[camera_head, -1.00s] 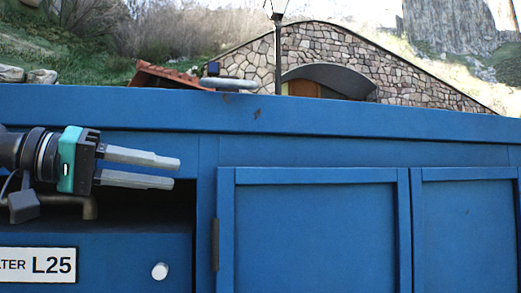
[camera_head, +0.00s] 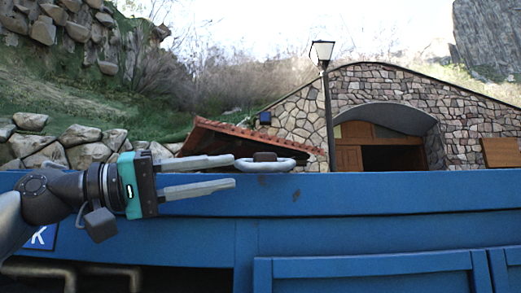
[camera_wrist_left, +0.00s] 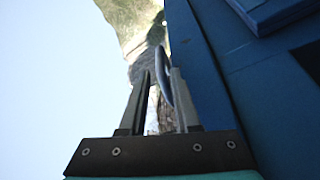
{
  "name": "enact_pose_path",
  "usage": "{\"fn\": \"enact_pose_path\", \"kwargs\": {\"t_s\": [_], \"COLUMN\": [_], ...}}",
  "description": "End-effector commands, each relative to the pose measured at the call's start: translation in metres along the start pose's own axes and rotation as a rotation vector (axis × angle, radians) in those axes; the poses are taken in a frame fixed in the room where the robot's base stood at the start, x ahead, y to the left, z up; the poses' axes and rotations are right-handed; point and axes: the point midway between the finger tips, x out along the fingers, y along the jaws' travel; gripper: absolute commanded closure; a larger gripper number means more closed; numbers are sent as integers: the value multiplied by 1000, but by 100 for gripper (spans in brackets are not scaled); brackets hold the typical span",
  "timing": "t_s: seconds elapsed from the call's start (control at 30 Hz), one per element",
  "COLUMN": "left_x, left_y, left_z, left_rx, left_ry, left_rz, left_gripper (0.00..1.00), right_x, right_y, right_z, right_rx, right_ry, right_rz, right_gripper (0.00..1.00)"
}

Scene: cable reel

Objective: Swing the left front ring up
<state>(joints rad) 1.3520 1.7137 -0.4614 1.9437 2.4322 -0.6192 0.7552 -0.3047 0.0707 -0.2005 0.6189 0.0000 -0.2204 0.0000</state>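The grey oval ring (camera_head: 283,166) lies about flat at the top edge of the blue cabinet, with a dark lug at its middle. It also shows in the left wrist view (camera_wrist_left: 163,72), edge-on near the fingertips and close to the right-hand finger. My left gripper (camera_head: 235,172) is open, its two fingers parted and pointing right. Its upper fingertip overlaps the ring's left end in the head view; I cannot tell whether they touch. The left gripper's fingers also show in the left wrist view (camera_wrist_left: 161,72). My right gripper is not in view.
The blue cabinet (camera_head: 400,200) fills the lower part, with framed door panels and a dark open recess at lower left. Behind it stand a lamp post (camera_head: 327,110), a stone building (camera_head: 380,85) and a rocky slope. The air above the cabinet is clear.

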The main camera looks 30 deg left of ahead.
Motion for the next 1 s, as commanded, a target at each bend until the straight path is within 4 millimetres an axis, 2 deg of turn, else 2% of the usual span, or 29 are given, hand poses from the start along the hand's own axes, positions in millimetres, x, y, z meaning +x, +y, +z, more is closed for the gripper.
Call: {"fn": "enact_pose_path", "kwargs": {"t_s": [0.03, 0.5, 0.7, 1.0], "left_x": [8, 57, 68, 71], "left_y": [3, 2, 1, -1], "left_z": [-2, -2, -1, 0], "left_rx": [-2, -1, 0, 0], "left_ry": [-2, -1, 0, 0], "left_rz": [-2, -2, -1, 0], "left_gripper": [69, 69, 69, 69], "right_x": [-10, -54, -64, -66], "right_y": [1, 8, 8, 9], "right_z": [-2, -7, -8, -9], "right_rx": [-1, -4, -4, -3], "right_ry": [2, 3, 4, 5], "right_rz": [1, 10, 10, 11], "right_gripper": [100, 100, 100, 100]}}
